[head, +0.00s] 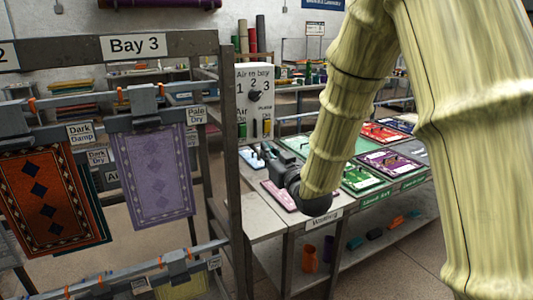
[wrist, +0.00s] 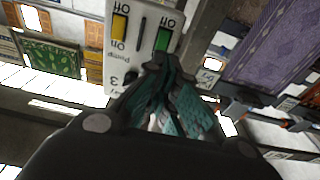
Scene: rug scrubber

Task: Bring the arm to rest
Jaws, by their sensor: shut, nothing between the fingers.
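My arm, with a pale yellow ringed surface, reaches down from the top right of the head view. My gripper (head: 262,155) is at its lower end, above the front left of the workbench. In the wrist view my gripper (wrist: 163,65) has dark teal fingers drawn together with nothing between them. The fingertips overlap the white control box (wrist: 92,68) in that view, beside its green switch (wrist: 163,40); whether they touch cannot be told. A yellow switch (wrist: 119,27) is also there. Both switches have "Off" labels near them.
The control box (head: 255,82) with a bay dial stands behind my gripper. The Bay 3 rack (head: 228,180) stands at left, holding a red rug (head: 40,200) and a purple rug (head: 153,175). Open floor shows at lower right.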

